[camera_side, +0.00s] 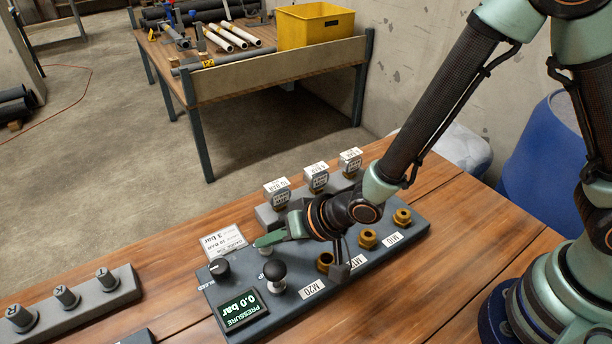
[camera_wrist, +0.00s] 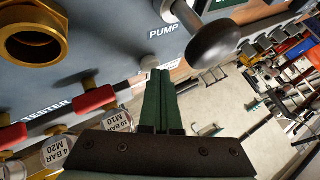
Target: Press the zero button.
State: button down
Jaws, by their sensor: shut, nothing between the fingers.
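My gripper (camera_side: 264,241) is shut and empty, its green fingers reaching over the left part of the grey tester panel (camera_side: 365,263). In the wrist view the closed fingertips (camera_wrist: 160,73) point at the panel's edge. In the side view a pale button (camera_side: 265,251) shows just under the fingers. I cannot tell whether the tips touch it. The display (camera_side: 241,310) reads 0.0 bar.
The pump lever's black knob (camera_side: 276,271) stands close to the fingers. A black bleed knob (camera_side: 219,267) is at the left, with a 3 bar card (camera_side: 224,241) behind. Brass ports (camera_side: 367,239) and labelled gauges or plugs (camera_side: 317,177) line the right side.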

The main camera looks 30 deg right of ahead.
aim_at(271, 252)
jog(key=shift+r, duration=0.8)
jog(key=shift+r, duration=2.45)
jog(key=s+d+r+h, duration=0.1)
jog(key=d+r, duration=0.3)
jog(key=d, duration=0.3)
jog(key=d+r+n+h, duration=0.1)
jog(key=d+r+h, duration=0.1)
jog(key=d+r, duration=0.35)
jog(key=s+d+r+h, duration=0.1)
jog(key=d+r, duration=0.1)
jog(key=d, duration=0.7)
jog(key=s+d+r+g+h, duration=0.1)
jog(key=s+d+r, duration=0.1)
jog(key=s+d, duration=0.4)
jog(key=shift+s+d+r+n+g+h, duration=0.3)
jog(key=shift+s+r+n+g, duration=0.05)
jog(key=shift+r+n+g, duration=0.05)
